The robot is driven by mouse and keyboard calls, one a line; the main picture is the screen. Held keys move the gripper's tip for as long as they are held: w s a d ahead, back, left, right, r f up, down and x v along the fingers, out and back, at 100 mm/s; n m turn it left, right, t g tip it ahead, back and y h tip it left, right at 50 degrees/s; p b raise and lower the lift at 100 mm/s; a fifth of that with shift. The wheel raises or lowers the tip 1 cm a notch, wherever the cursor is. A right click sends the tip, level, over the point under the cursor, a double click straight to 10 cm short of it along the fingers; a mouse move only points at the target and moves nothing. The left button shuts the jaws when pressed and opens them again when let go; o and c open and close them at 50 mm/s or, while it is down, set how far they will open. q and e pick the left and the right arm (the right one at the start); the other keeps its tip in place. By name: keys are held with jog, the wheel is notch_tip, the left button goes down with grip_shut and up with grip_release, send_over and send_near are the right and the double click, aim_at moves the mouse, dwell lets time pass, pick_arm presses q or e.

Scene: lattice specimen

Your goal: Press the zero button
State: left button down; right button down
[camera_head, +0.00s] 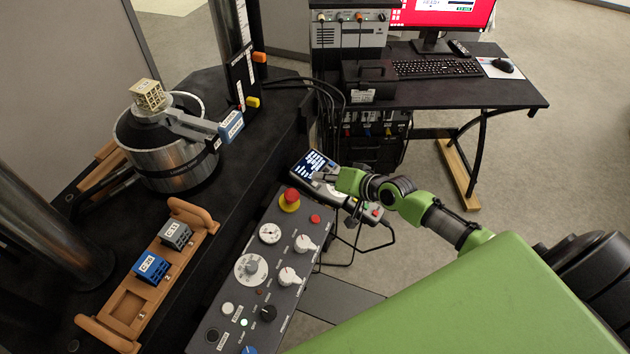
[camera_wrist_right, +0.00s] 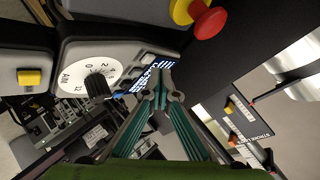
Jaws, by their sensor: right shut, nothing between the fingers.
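A handheld controller with a lit screen (camera_head: 313,163) stands at the far end of the grey control panel (camera_head: 250,225). My right gripper (camera_head: 334,176) is at the controller, its fingers beside the screen. In the right wrist view the fingertips (camera_wrist_right: 167,82) are close together and empty, over the screen's edge (camera_wrist_right: 150,76). Small grey keys (camera_wrist_right: 146,58) lie beside the screen, with a white dial (camera_wrist_right: 90,78) and a yellow button (camera_wrist_right: 29,77) further along. I cannot read which key is zero, or tell whether the fingers touch one. My left gripper is not in view.
A red emergency knob (camera_head: 291,195) on a yellow collar stands close to the controller. A wooden rack (camera_head: 185,272) holds a grey block and a blue block. A lattice specimen (camera_head: 147,95) sits on a metal cylinder. A desk (camera_head: 470,92) stands behind.

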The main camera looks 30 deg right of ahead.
jog(key=r+p, duration=0.3)
jog(key=s+d+r+p, duration=0.1)
jog(key=shift+r, duration=0.4)
dwell(0.4)
jog(key=shift+a, duration=0.1)
dwell(0.4)
